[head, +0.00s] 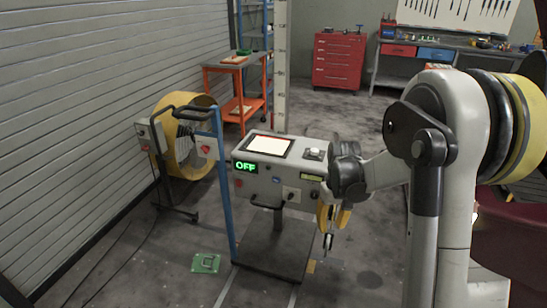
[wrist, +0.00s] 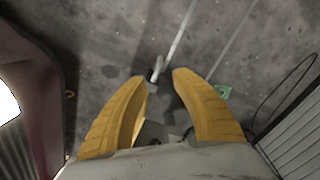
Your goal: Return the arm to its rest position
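My arm reaches in from the right of the head view, bent at its joints, in front of the right side of a grey control console (head: 275,168). My gripper (head: 332,232) hangs from its end with yellow fingers pointing down. In the wrist view my gripper (wrist: 160,76) has its two yellow fingers apart, with grey floor beyond. A small grey-and-white piece (wrist: 157,66) shows between the fingertips; I cannot tell what it is or whether it touches them. The console's green display (head: 246,167) reads OFF.
A blue post (head: 224,190) stands left of the console. Further left is a yellow drum (head: 190,155) by a shuttered wall. A green mat (head: 206,263) lies on the floor. An orange cart (head: 235,90), red drawers (head: 339,62) and a workbench (head: 400,75) stand behind.

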